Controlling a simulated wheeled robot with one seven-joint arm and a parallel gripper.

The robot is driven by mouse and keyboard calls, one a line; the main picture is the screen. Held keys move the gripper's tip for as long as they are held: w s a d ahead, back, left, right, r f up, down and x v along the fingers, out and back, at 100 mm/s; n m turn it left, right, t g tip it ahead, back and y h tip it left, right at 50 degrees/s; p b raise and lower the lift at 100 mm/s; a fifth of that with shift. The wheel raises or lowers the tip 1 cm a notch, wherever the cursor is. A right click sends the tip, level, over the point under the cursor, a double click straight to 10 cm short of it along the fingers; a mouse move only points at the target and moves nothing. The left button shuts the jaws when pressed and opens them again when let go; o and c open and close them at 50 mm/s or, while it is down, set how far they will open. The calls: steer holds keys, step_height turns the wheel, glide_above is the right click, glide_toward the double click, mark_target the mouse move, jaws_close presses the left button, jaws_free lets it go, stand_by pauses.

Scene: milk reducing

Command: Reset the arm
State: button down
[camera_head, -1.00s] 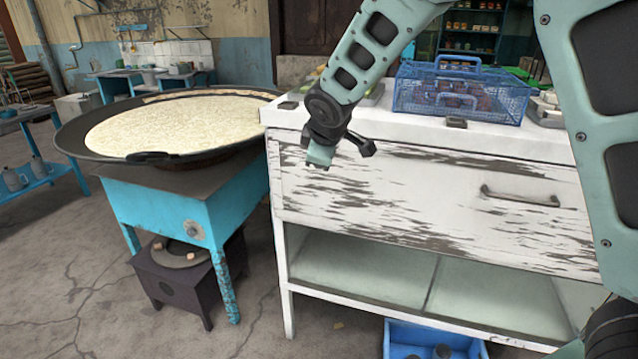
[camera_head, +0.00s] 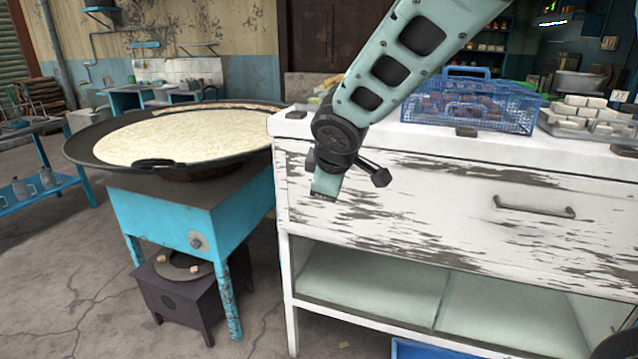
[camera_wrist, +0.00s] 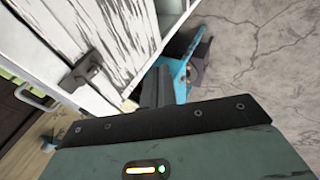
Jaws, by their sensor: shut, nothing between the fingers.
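My arm (camera_head: 400,60) reaches in from the top right of the head view, in front of the white worn cabinet (camera_head: 400,200). Its dark wrist joint (camera_head: 338,132) and short teal end piece (camera_head: 326,185) hang before the drawer front, below the countertop's level. My gripper (camera_wrist: 157,88) shows in the wrist view as dark fingers together, with nothing held. The cabinet's white drawer front (camera_wrist: 120,35) and handle are beyond the fingers there. I cannot make out the fingers in the head view.
A wide pan (camera_head: 80,155) of pale liquid sits on a blue stove stand (camera_head: 235,225) left of the cabinet. A blue basket (camera_head: 520,118) and a tray of white blocks (camera_head: 590,128) stand on the countertop. Open floor (camera_head: 60,290) lies at left.

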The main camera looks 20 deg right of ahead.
steer(key=s+a+f+m+g+p, duration=0.1)
steer(key=s+a+m+g, duration=0.1)
steer(key=s, duration=1.4)
steer(key=s+a+f+m+g+y+p, duration=0.1)
steer(key=s+g, duration=0.4)
steer(key=s, duration=1.1)
steer(key=shift+a+m+y+p, duration=0.3)
steer(key=shift+a+m, duration=0.2)
steer(key=shift+m, duration=0.2)
steer(key=shift+s+f, duration=0.1)
